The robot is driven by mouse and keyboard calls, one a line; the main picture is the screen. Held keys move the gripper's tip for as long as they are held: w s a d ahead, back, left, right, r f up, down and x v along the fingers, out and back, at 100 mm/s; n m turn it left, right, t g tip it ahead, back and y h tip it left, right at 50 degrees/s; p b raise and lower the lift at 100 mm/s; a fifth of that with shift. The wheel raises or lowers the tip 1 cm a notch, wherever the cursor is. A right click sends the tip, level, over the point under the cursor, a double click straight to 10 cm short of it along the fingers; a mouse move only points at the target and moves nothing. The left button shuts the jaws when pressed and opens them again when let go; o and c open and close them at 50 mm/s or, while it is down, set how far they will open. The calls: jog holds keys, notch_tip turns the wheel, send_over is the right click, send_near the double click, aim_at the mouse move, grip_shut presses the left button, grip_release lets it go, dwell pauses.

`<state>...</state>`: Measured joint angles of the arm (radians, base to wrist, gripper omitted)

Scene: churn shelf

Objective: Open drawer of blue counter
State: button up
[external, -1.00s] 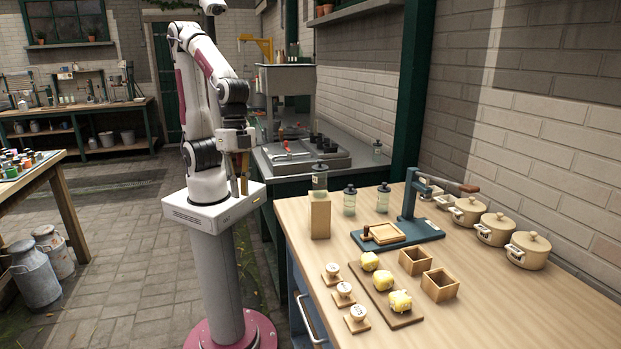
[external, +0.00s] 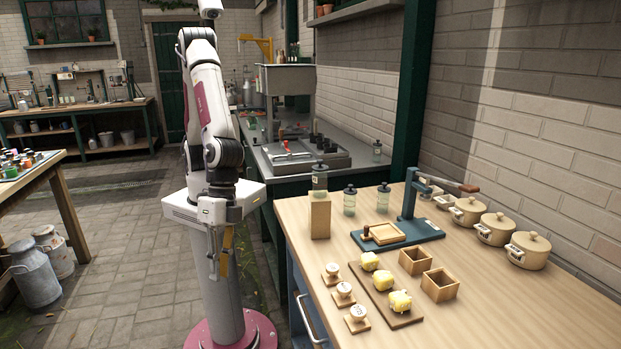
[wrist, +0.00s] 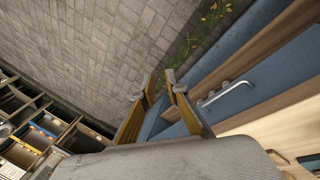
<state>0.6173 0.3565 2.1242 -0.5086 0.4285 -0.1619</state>
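The blue counter has a pale wood top (external: 480,320) and a blue side (external: 292,285), mostly hidden under the top in the external view. A curved metal drawer handle (external: 309,318) shows on that side. In the wrist view the handle (wrist: 226,92) sits on a blue drawer front (wrist: 245,105), right of my fingers; the drawer looks shut. My gripper (external: 219,272) points down in front of my pedestal, left of the counter and apart from the handle. In the wrist view my gripper (wrist: 160,82) has its fingers apart with nothing between them.
On the counter top stand a blue press (external: 410,225), yellow lumps on a board (external: 399,301), small wooden boxes (external: 440,284), stamps, jars and lidded pots (external: 528,249). Paved floor (external: 130,270) is clear left of my base. Milk cans (external: 35,275) stand at far left.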

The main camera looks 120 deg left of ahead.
jog(key=w+d+f+n+t, duration=0.2)
jog(key=w+d+f+n, duration=0.3)
jog(key=d+f, duration=0.65)
jog(key=n+t+y, duration=0.8)
jog(key=n+y, duration=0.7)
jog(key=n, duration=0.7)
send_near(305, 317)
jog(key=x, duration=0.2)
jog(key=shift+a+f, duration=0.15)
jog(key=shift+f, duration=0.1)
jog(key=shift+w+a, duration=0.1)
jog(key=shift+w, duration=0.05)
jog(key=shift+x, duration=3.75)
jog(key=shift+f, duration=0.1)
